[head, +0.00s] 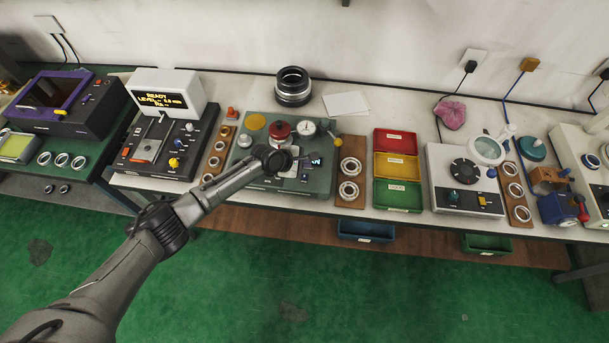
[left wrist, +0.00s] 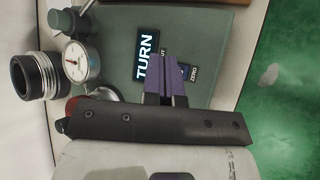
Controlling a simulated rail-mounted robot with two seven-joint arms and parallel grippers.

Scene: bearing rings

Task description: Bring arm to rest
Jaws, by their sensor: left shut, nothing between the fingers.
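My left arm (head: 165,230) reaches in from the lower left of the head view over the bench. My left gripper (head: 304,160) is above the green gauge station (head: 248,150). In the left wrist view its purple fingertips (left wrist: 165,75) are together with nothing between them, in front of a small display reading "TURN" (left wrist: 147,55). I cannot tell whether the fingers touch the station. A dial gauge (head: 304,128) stands just behind the gripper; it also shows in the left wrist view (left wrist: 82,60). My right gripper is in neither view.
A ring board (head: 350,192) and red, yellow and green bins (head: 396,167) are right of the gripper. A black-and-silver cylinder (head: 293,87) stands behind the station. A display instrument (head: 167,92) is left. Green floor (head: 400,290) in front is open.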

